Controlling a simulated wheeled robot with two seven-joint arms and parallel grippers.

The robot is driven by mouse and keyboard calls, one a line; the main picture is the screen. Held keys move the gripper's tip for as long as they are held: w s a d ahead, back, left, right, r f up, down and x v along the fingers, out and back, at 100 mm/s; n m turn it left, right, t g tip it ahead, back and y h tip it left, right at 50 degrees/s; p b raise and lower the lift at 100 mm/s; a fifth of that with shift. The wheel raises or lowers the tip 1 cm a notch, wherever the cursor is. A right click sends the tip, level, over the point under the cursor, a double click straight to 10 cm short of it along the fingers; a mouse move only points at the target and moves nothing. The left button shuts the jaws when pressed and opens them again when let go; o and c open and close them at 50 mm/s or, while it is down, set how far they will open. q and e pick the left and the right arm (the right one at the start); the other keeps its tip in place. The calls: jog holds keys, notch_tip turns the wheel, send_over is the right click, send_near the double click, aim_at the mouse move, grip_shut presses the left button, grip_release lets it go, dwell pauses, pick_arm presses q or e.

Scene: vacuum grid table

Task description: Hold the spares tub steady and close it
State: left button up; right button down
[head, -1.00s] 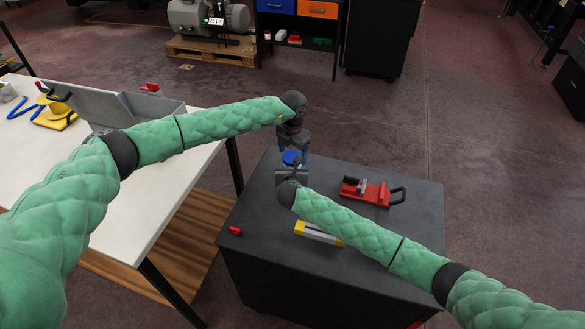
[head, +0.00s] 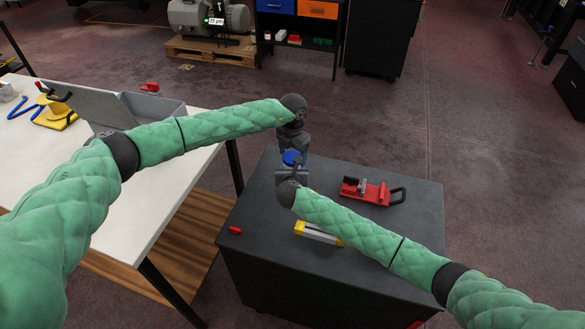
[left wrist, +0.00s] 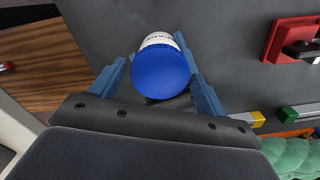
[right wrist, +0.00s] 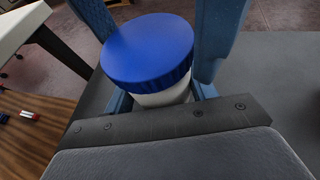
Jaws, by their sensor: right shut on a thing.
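The spares tub is white with lettering and a blue lid (head: 291,158); it stands upright on the dark cabinet top. In the left wrist view the lid (left wrist: 161,72) is seen from above, with part of the white tub (left wrist: 158,39) beyond it. My left gripper (left wrist: 158,80) points down over the tub, open, its fingers on either side of the lid. My right gripper (right wrist: 158,97) is shut on the white tub body (right wrist: 163,97) below the lid. The lid (right wrist: 148,50) rests on top of the tub; whether it is fully tight cannot be told.
A red clamp-like fixture (head: 370,193) lies right of the tub on the cabinet top (head: 400,225). A yellow and grey block (head: 318,234) and a small red piece (head: 235,231) lie nearer. A white table (head: 120,220) with an open grey box (head: 100,108) stands left.

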pick_arm(q)
jog(key=shift+o, duration=0.9)
notch_tip(320, 180, up, 12)
pick_arm(e)
jog(key=shift+c, duration=2)
grip_release()
pick_arm(q)
jog(key=shift+f, duration=0.1)
